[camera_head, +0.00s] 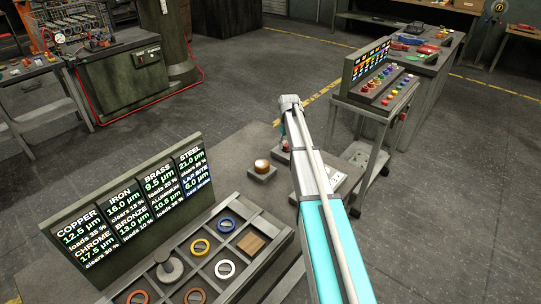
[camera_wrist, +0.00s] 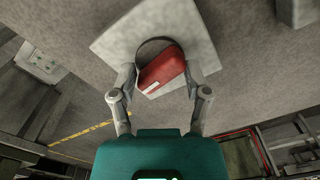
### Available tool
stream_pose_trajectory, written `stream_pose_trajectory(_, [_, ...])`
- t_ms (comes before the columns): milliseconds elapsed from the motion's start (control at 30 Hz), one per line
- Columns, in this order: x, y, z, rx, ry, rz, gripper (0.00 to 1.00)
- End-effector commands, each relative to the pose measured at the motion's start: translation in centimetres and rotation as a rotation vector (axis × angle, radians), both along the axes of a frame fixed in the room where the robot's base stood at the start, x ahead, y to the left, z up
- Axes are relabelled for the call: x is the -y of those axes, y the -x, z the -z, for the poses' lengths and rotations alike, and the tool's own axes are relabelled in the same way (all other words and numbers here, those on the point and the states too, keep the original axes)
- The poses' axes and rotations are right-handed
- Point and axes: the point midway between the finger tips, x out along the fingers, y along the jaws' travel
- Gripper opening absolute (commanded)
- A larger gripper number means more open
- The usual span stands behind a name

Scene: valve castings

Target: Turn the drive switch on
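A red switch knob (camera_wrist: 163,70) with a short white mark sits over a dark round recess in a pale square plate (camera_wrist: 118,42) in the wrist view. I take it to be the drive switch; no label is readable. My gripper (camera_wrist: 160,78) has its two fingers apart, one on each side of the knob. The left finger shows a small gap to the knob. The right fingertip is very close to it, and I cannot tell whether it touches.
A small block with an amber-topped round button (camera_head: 262,167) stands left of my arm. A sorting tray (camera_head: 240,209) with rings and a display board (camera_head: 135,207) are in front. A console with coloured buttons (camera_head: 385,84) stands on the right. Open floor lies behind.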

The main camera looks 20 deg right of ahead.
Motion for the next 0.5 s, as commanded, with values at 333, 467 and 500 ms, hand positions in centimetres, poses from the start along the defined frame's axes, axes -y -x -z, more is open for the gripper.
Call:
stream_pose_trajectory(333, [0.0, -0.03, -0.01, 0.001, 0.0, -0.231, 0.6])
stream_pose_trajectory(467, [0.0, -0.04, -0.01, 0.001, 0.0, -0.318, 0.6])
stream_pose_trajectory(500, [0.0, -0.04, -0.01, 0.001, 0.0, -0.345, 0.6])
